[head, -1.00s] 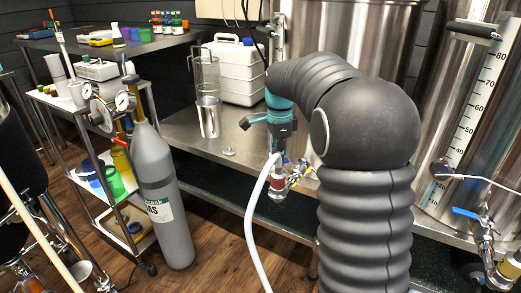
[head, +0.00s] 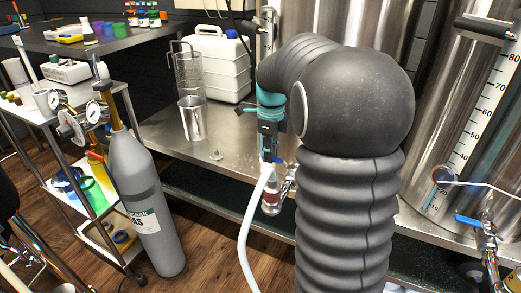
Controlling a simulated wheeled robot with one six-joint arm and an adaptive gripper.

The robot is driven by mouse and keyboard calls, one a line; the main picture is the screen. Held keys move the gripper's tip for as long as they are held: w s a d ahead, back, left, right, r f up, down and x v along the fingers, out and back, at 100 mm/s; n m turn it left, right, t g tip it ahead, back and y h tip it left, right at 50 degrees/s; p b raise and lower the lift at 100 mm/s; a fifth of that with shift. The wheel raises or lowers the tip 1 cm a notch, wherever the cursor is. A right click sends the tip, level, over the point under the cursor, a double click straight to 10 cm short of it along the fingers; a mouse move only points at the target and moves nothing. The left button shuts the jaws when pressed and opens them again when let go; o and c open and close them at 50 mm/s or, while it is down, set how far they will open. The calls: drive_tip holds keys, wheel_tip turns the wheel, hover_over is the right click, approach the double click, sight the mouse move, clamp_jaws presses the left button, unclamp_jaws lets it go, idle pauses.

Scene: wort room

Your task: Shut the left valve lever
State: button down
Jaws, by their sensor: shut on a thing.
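The left valve (head: 274,192), with a red-and-white fitting and a white hose (head: 246,230) hanging by it, is at the front of the steel bench, left of my arm's dark bulk. My gripper (head: 268,156) points down at the top of this valve and is shut on its lever. The lever is almost wholly hidden by the jaws, so its angle cannot be told. The right valve (head: 487,240) has a blue lever (head: 467,219) and is at the right edge, apart from my gripper.
A grey gas cylinder (head: 143,200) stands on the floor at left, beside a shelf trolley (head: 85,228). A steel cup (head: 193,118), a wire stand and a white canister (head: 217,65) are on the bench (head: 190,160). Large steel tanks stand behind my arm.

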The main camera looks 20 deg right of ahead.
drive_tip(key=shift+d, duration=0.2)
idle(0.4)
drive_tip(key=c, duration=1.1)
unclamp_jaws()
drive_tip(key=shift+m, duration=0.3)
drive_tip(key=shift+a, duration=0.1)
drive_tip(key=shift+w+r, duration=0.1)
drive_tip(key=shift+r, duration=0.1)
wheel_tip(320, 180, up, 12)
drive_tip(key=shift+f, duration=0.2)
